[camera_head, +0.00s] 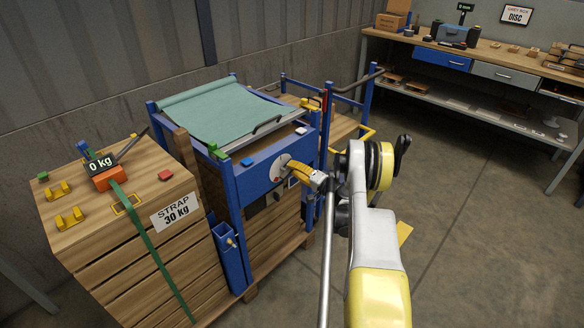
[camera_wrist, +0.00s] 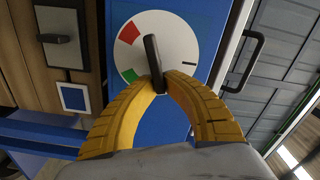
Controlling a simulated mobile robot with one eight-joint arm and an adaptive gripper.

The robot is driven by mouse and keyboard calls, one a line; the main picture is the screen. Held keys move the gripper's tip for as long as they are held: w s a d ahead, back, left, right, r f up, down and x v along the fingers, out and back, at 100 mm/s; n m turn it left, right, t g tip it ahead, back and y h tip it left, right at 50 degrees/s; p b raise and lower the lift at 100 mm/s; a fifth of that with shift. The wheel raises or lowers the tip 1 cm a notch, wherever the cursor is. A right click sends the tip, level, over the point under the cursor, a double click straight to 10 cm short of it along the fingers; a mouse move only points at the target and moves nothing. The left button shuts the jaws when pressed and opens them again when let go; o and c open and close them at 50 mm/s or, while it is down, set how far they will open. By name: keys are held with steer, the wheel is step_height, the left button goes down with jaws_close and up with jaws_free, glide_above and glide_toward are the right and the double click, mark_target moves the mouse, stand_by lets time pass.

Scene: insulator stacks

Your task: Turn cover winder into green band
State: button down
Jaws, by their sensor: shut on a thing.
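The cover winder is a black bar handle (camera_wrist: 153,58) across a white round dial (camera_wrist: 178,35) on the blue front panel. The dial also shows in the head view (camera_head: 279,163). In the wrist view a green band (camera_wrist: 129,76) lies at the dial's lower left, a red band (camera_wrist: 129,32) at its upper left and a short black mark at its right. The bar stands nearly upright in that view. My gripper (camera_wrist: 159,84) has its yellow fingers shut on the bar's lower end; it also shows in the head view (camera_head: 297,171), partly hiding the dial.
A green cover (camera_head: 220,112) lies over the blue-framed stack. A wooden crate (camera_head: 100,248) with a green strap and a "0 kg" gauge stands at left. A workbench (camera_head: 480,47) lines the back right. The floor at right is mostly clear.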

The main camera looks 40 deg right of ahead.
steer(key=m, duration=0.2)
steer(key=f+m, duration=0.1)
steer(key=m, duration=0.1)
steer(key=shift+m, duration=0.3)
steer(key=shift+a+f+m, duration=0.1)
steer(key=shift+f+m, duration=0.2)
steer(key=shift+m, duration=0.95)
steer(key=shift+a+f+m, duration=0.1)
steer(key=shift+f+m, duration=0.2)
steer(key=shift+m, duration=0.95)
steer(key=c, duration=1.5)
jaws_free()
steer(key=s, duration=0.7)
steer(key=shift+s+d, duration=0.2)
steer(key=shift+d, duration=0.15)
